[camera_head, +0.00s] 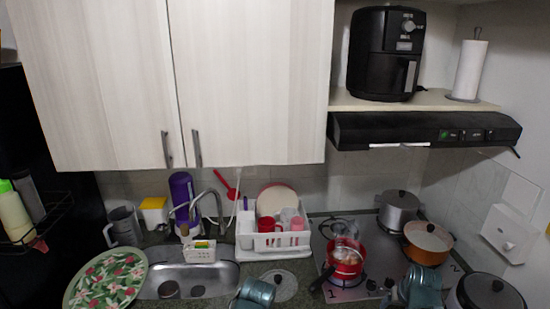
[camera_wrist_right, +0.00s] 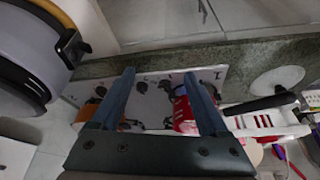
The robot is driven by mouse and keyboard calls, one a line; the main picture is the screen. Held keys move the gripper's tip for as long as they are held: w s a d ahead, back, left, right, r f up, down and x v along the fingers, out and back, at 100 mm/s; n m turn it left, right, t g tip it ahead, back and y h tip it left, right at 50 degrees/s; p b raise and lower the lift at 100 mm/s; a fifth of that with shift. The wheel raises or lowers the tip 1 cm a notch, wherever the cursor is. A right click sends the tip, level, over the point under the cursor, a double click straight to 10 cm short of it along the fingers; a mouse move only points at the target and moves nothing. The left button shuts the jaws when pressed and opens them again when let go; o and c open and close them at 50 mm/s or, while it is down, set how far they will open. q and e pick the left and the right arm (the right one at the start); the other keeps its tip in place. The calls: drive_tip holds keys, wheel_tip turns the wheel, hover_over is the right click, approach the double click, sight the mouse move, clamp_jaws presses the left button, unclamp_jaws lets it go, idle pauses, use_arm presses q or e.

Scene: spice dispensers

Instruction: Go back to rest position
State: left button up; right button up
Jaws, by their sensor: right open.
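My right gripper (camera_head: 420,285) is at the bottom of the head view, in front of the stove, below the orange pot. In the right wrist view my right gripper (camera_wrist_right: 160,75) has its two fingers spread, with nothing between them. Beyond the fingers lies the stove's front with its knobs (camera_wrist_right: 142,87). My left gripper (camera_head: 255,292) is at the bottom middle of the head view, in front of the counter beside the sink. Its fingertips are too small and dark to tell open from shut.
The red pot (camera_head: 346,258), orange pot (camera_head: 429,241) and grey pot (camera_head: 398,212) stand on the stove. A dark-lidded cooker (camera_head: 487,292) is close to my right arm. A white dish rack (camera_head: 273,243), the sink (camera_head: 190,282) and a floral plate (camera_head: 105,281) are left.

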use_arm(q)
drive_tip(key=f+b, duration=0.5)
drive_tip(key=shift+s+f+b, duration=0.3)
drive_tip(key=shift+f+b, duration=0.05)
use_arm(e)
drive_tip(key=s+a+f+n+g, duration=0.1)
drive_tip(key=s+a, duration=0.3)
drive_tip(key=a, duration=0.5)
drive_tip(key=s+a+f+n+g, duration=0.2)
drive_tip(key=s+a+f+n, duration=0.1)
drive_tip(key=a, duration=0.7)
drive_tip(key=s+a+f+n+g, duration=0.1)
drive_tip(key=s+a, duration=0.4)
drive_tip(key=a, duration=0.5)
wheel_tip(320, 180, down, 2)
drive_tip(key=shift+f+n+g+h, duration=0.15)
drive_tip(key=shift+n+g+h, duration=0.15)
drive_tip(key=shift+n+g, duration=0.15)
